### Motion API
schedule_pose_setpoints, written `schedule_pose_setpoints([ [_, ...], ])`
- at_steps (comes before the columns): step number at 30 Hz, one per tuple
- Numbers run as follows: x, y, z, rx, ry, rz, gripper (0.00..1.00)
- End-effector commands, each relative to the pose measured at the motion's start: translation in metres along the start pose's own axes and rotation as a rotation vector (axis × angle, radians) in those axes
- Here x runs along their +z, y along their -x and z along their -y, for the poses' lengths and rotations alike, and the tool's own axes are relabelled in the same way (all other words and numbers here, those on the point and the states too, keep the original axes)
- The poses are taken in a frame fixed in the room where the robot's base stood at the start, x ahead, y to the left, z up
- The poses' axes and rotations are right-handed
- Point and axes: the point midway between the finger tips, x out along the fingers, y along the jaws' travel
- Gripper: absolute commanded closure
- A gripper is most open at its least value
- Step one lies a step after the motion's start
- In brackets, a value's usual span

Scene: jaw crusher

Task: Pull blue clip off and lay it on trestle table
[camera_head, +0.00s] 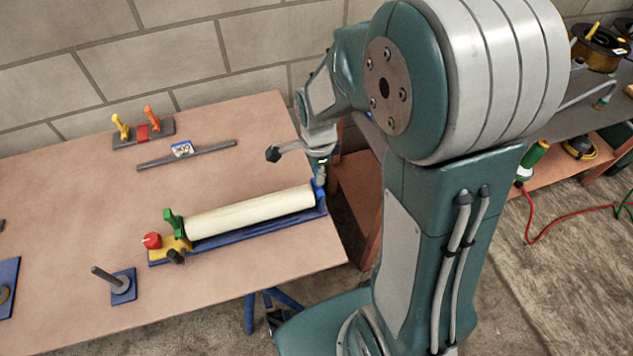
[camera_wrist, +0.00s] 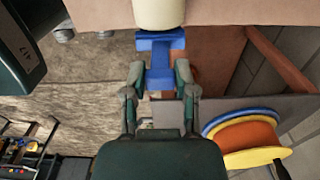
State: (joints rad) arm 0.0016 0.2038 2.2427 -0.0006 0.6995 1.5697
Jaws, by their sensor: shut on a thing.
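The blue clip (camera_wrist: 160,42) is at the near end of a cream cylinder (camera_wrist: 159,12) in the wrist view. My gripper (camera_wrist: 160,76) is shut on the clip's lower part, one finger on each side. In the head view, the clip (camera_head: 319,188) stands at the right end of the cream cylinder (camera_head: 250,212), with my gripper (camera_head: 321,168) just above it. The cylinder lies along a blue base (camera_head: 245,236) on the trestle table (camera_head: 90,205). The fingers partly hide the clip, and I cannot tell whether it is still seated.
A green upright piece (camera_head: 173,223), yellow block (camera_head: 180,244) and red knob (camera_head: 152,240) are at the base's left end. A grey bar (camera_head: 190,154) lies behind. A blue plate with a peg (camera_head: 123,286) is at front left. Bare tabletop lies between them.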

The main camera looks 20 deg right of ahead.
Motion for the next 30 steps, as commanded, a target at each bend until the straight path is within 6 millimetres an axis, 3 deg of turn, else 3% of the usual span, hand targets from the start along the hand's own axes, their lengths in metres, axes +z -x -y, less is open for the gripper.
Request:
schedule_pose_setpoints([
  [30, 0.001, 0.037, 0.003, -0.008, 0.0, 0.0, 1.0],
])
